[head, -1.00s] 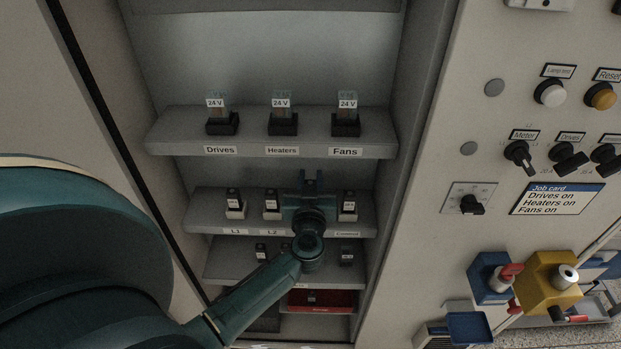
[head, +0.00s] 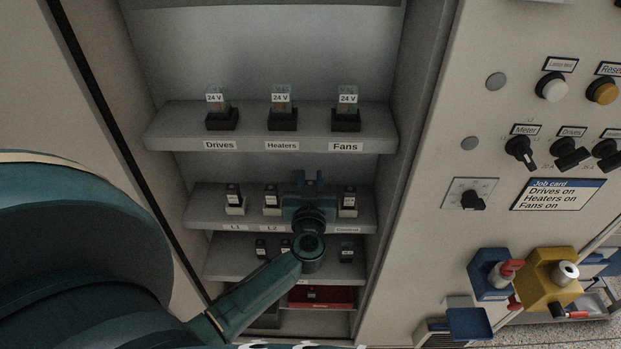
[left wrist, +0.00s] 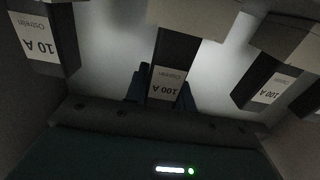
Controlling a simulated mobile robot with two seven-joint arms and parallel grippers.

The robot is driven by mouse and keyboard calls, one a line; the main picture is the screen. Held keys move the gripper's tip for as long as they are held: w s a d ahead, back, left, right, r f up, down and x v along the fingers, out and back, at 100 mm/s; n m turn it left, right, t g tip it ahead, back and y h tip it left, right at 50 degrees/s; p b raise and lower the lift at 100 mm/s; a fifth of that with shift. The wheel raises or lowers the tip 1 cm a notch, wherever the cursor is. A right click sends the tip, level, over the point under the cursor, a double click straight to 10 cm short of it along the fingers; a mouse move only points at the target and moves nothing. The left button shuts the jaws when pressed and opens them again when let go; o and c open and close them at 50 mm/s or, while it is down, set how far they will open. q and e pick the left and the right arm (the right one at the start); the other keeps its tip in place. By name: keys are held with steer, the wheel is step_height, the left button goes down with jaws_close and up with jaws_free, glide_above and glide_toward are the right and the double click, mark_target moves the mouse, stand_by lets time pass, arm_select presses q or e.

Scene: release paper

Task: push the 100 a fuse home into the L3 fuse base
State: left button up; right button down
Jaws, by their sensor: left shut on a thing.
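My left gripper (head: 308,180) is at the middle shelf, over the place between the L2 and Control positions. In the left wrist view its blue fingers (left wrist: 163,92) are shut on a black fuse with a white "100 A" label (left wrist: 168,82). The upper end of this fuse in that view meets a light block (left wrist: 193,16), which looks like the L3 fuse base. I cannot tell how deep the fuse sits. In the head view the gripper hides this fuse, the base and the L3 label. My right gripper is not in view.
Fuses stand close by at L1 (head: 234,193), L2 (head: 271,193) and Control (head: 348,196); the Control one reads 10 A. The upper shelf (head: 165,133) holds several 24 V relays. More small black parts stand on the lower shelf (head: 228,268). A switch panel is at right.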

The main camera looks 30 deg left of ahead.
arm_select(q)
steer(key=shift+f+b, duration=0.3)
steer(key=shift+f, duration=0.45)
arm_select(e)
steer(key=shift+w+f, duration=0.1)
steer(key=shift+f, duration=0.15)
arm_select(q)
steer(key=o, duration=1)
steer(key=shift+o, duration=0.3)
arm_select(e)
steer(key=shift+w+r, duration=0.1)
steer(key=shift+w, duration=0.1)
